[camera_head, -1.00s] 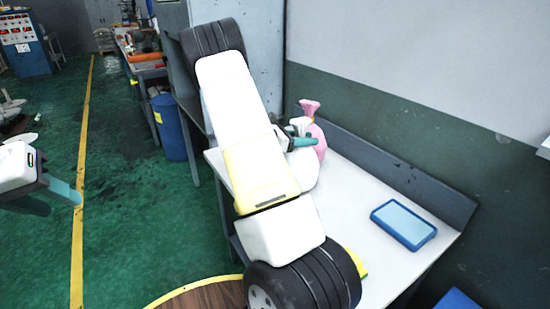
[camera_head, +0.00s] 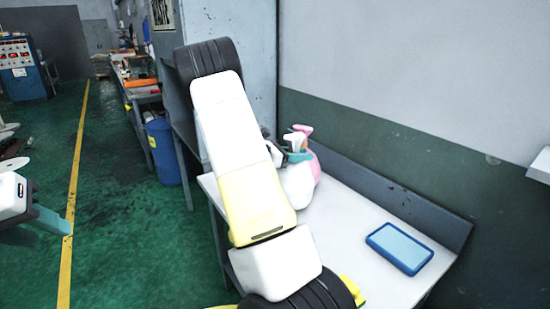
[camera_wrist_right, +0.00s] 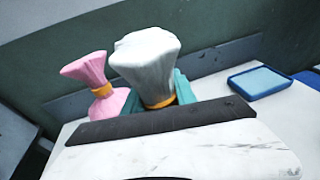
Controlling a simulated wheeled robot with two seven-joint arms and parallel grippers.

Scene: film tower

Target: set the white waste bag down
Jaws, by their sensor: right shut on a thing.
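The white waste bag (camera_head: 297,187) hangs below or stands under my right gripper (camera_head: 299,157), over the white table. I cannot tell whether its base touches the top. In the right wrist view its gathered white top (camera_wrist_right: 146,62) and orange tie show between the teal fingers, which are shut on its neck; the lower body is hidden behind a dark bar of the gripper. My right forearm covers part of the table in the head view. My left gripper (camera_head: 44,228) is at the left edge, empty, its fingers apart, over the green floor.
A pink bag (camera_head: 314,166) stands just behind the white one; it also shows in the right wrist view (camera_wrist_right: 95,85). A blue-rimmed tray (camera_head: 400,248) lies on the table's right part (camera_head: 345,222). A raised ledge and wall bound the back. The table between bag and tray is clear.

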